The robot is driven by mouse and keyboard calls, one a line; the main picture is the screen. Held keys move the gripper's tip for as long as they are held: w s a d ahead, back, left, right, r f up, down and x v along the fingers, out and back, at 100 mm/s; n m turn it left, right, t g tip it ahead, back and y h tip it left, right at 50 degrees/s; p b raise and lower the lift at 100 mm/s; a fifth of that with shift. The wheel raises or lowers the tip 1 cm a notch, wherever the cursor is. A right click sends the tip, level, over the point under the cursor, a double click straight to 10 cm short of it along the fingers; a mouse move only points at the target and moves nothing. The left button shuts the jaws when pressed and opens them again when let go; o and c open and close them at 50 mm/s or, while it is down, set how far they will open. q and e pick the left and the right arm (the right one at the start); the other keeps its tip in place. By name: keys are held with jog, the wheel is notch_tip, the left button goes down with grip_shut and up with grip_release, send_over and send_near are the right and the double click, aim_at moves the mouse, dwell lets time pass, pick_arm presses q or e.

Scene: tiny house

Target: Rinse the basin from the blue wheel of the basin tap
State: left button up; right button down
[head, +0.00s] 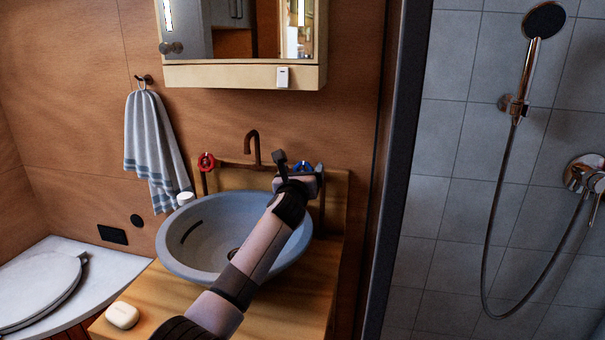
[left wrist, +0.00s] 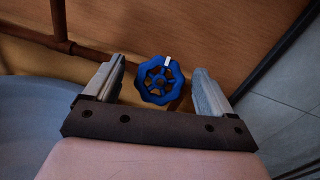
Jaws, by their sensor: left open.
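The blue wheel (left wrist: 161,81) sits between the two open fingers of my left gripper (left wrist: 160,88) in the left wrist view, with a gap on each side. A white mark shows at its top rim. In the head view the blue wheel (head: 302,167) is partly hidden behind my left gripper (head: 296,166). The red wheel (head: 206,161) is on the other side of the copper spout (head: 252,148). The grey-blue basin (head: 190,222) stands on the wooden counter, with my left arm crossing over it. No water shows from the spout. My right gripper is not in view.
A soap bar (head: 122,315) lies on the counter's front left, and a small white jar (head: 185,198) stands behind the basin. A striped towel (head: 150,145) hangs at left. The mirror cabinet (head: 240,76) is above; a dark partition (head: 396,160) stands right.

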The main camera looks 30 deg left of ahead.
pick_arm(q)
jog(key=shift+w+a, duration=0.1)
jog(key=shift+w, duration=0.3)
jog(key=c, duration=1)
jog(key=shift+o, duration=0.2)
